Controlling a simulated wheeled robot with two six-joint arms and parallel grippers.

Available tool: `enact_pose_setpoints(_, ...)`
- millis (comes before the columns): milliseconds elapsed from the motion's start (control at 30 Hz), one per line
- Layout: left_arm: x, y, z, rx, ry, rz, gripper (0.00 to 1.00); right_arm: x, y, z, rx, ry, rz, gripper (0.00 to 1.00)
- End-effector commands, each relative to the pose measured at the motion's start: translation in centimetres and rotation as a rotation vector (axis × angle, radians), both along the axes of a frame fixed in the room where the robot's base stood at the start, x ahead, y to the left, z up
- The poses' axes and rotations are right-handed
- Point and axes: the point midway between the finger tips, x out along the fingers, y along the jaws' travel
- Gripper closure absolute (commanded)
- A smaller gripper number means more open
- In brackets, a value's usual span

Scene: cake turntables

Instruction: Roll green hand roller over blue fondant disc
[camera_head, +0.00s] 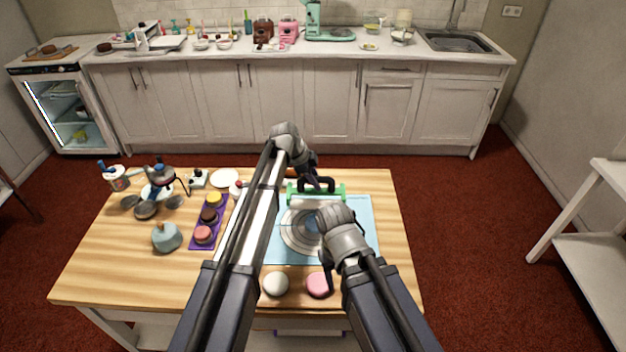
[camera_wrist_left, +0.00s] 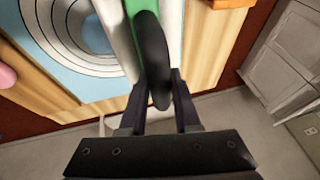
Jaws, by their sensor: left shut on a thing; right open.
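My right gripper (camera_head: 327,272) is open at the mat's near edge.
A white ball (camera_head: 276,283) and a pink ball (camera_head: 318,286) lie at the table's near edge. Bare wood lies right of the mat.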

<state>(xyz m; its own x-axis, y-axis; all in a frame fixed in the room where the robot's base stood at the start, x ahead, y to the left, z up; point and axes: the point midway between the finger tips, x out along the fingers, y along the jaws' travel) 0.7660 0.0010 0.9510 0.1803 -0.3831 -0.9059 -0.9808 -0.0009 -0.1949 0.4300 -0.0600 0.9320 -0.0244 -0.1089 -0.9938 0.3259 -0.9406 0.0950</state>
Motion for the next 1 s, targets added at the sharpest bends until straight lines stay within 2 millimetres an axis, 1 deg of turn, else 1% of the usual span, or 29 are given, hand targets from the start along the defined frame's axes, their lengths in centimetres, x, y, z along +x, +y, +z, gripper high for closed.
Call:
enact_pose_setpoints(167,-1.0,0.0,0.0,-0.001,-0.001,0.000,1.00,0.0,0.0,0.0,0.000,0.000,0.000,0.50)
enact_pose_setpoints(367,-3.2,0.0,0.0,-0.001,-0.001,0.000,1.00,0.0,0.0,0.0,0.000,0.000,0.000,0.50)
enact_pose_setpoints(1000,-11.9,0.1,0.0,-0.001,-0.001,0.001,1.00,0.0,0.0,0.0,0.000,0.000,0.000,0.50)
